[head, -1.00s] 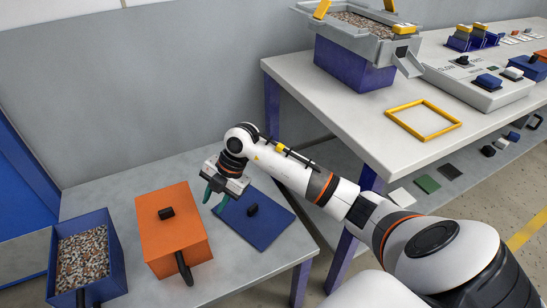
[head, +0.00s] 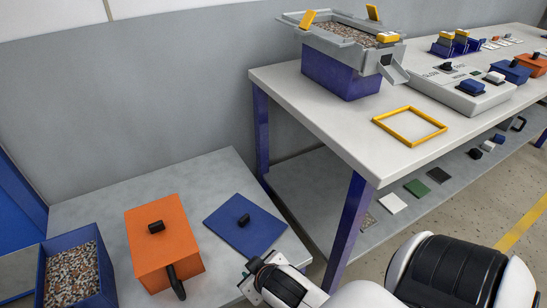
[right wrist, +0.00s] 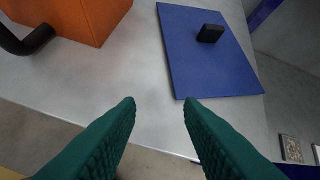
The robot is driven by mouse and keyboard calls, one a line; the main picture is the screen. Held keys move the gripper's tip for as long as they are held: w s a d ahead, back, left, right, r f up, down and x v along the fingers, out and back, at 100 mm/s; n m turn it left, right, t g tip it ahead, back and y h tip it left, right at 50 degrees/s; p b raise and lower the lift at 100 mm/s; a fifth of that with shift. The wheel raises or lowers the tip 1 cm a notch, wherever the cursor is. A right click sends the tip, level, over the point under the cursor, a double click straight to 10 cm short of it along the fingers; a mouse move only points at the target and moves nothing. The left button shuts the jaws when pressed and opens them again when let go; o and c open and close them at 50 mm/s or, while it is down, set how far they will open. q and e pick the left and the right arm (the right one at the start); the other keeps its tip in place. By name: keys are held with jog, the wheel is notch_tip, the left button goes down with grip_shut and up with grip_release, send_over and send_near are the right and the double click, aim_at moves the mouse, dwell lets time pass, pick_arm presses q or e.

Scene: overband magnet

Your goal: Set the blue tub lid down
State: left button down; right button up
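The blue tub lid (head: 238,227) lies flat on the low grey table, with its black knob (head: 244,219) on top. It also shows in the right wrist view (right wrist: 188,62), beyond the fingertips and apart from them. My right gripper (right wrist: 160,102) is open and empty, its two green fingers spread in the right wrist view. In the head view my right arm is at the bottom, near the low table's front edge, and the fingers are hidden there. The open blue tub (head: 107,275), full of mixed grey and brown bits, stands at the far left. My left gripper is not in view.
An orange lidded tub (head: 160,245) with a black handle stands between the blue tub and the lid. The low table (head: 85,205) adjoins a higher white table (head: 330,125) holding a yellow frame (head: 408,126) and a grey hopper machine (head: 345,40). Small plates lie on a shelf below.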

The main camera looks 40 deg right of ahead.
jog(key=s+a+f+g+y, duration=0.1)
jog(key=s+g, duration=0.1)
jog(key=s, duration=0.2)
jog(key=s+a+f+n+g, duration=0.1)
jog(key=s+f+g, duration=0.1)
jog(key=s, duration=0.3)
jog(key=shift+s+a+f+g+y, duration=0.15)
jog(key=shift+s+a+g+y, duration=0.15)
jog(key=shift+a+y, duration=0.1)
